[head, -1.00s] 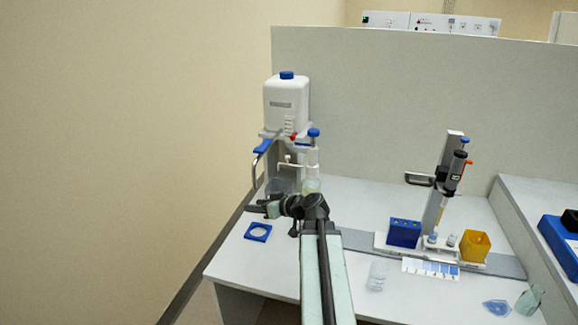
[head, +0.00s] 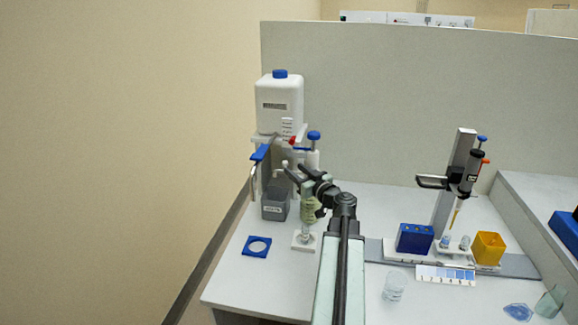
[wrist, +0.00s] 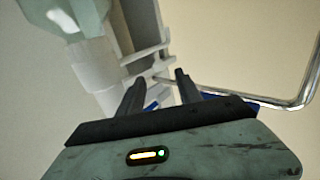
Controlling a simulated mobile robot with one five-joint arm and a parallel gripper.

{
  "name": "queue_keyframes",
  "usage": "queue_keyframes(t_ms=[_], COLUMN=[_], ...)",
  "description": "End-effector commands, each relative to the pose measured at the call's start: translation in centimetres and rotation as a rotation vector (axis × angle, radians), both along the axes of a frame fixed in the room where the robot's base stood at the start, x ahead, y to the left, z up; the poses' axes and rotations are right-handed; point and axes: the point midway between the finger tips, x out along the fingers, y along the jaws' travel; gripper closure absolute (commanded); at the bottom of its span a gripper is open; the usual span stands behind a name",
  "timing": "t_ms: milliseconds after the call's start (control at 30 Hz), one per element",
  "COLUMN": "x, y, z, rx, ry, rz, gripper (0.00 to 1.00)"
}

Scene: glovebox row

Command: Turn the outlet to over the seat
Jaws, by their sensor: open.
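The outlet is a bent metal tube (head: 253,182) with a blue grip (head: 260,153), on the left of a white bottle dispenser (head: 280,105). Its tip hangs to the left of the dispenser stand. The tube also shows at the right of the wrist view (wrist: 303,92), with blue partly hidden behind my gripper. The blue square plate (head: 246,253) with a round pale middle, seemingly the seat, lies on the bench in front of the outlet. My gripper (head: 291,172) is open and empty, in front of the dispenser and right of the outlet. The wrist view shows its fingers (wrist: 160,86) apart.
A grey block (head: 275,207) and a small stand (head: 304,241) are close to my arm. A glass beaker (head: 394,287), blue rack (head: 414,238), yellow box (head: 488,248) and pipette stand (head: 455,180) stand to the right. A partition (head: 400,100) is behind.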

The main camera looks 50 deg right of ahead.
Motion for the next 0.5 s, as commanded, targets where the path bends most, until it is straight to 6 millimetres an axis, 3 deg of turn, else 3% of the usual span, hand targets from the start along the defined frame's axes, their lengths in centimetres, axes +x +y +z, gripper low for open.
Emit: queue_keyframes(t_ms=[233,500], x=[4.5,5.0], y=[-1.3,-1.3], z=[0.0,0.0], rx=[0.000,0.000], ry=[0.000,0.001], rz=[0.000,-0.003], gripper=[0.58,0.58])
